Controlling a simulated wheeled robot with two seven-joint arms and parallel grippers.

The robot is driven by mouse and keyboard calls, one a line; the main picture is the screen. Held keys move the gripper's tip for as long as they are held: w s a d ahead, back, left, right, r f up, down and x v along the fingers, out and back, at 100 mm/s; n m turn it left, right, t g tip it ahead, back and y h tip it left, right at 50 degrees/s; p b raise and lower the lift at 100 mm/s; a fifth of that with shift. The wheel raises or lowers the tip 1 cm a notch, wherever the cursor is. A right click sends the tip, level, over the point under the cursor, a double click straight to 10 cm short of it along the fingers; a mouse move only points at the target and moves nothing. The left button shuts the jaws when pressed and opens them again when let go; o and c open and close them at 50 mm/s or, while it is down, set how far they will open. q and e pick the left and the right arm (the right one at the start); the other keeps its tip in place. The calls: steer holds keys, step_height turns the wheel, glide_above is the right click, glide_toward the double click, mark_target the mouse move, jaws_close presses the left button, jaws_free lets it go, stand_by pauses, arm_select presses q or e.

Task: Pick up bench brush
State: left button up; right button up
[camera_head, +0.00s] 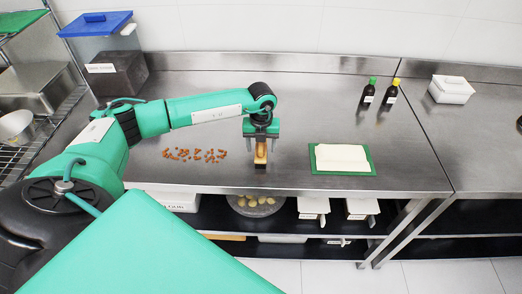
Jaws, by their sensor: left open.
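The bench brush (261,153) has a tan wooden body with a darker lower part and is near the front edge of the steel bench (215,178). My left gripper (261,142) points down directly over it, open, with one finger to each side of the upper part of the brush. The gripper hides the top of the brush, and I cannot tell whether the fingers touch it. My right gripper is not in view.
Scattered orange-brown bits (196,155) lie left of the brush. A green board (369,156) with a white slab (342,157) lies to the right. Two dark bottles (368,94) (391,94) and a white box (451,89) stand farther back. The bench's middle is clear.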

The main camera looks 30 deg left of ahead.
arm_select(q)
steer(key=shift+f+p, duration=0.3)
steer(key=shift+f, duration=1.05)
steer(key=c, duration=1.1)
steer(key=shift+c, duration=0.2)
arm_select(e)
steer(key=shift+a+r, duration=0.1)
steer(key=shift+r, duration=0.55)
arm_select(q)
steer(key=shift+w+r, duration=0.1)
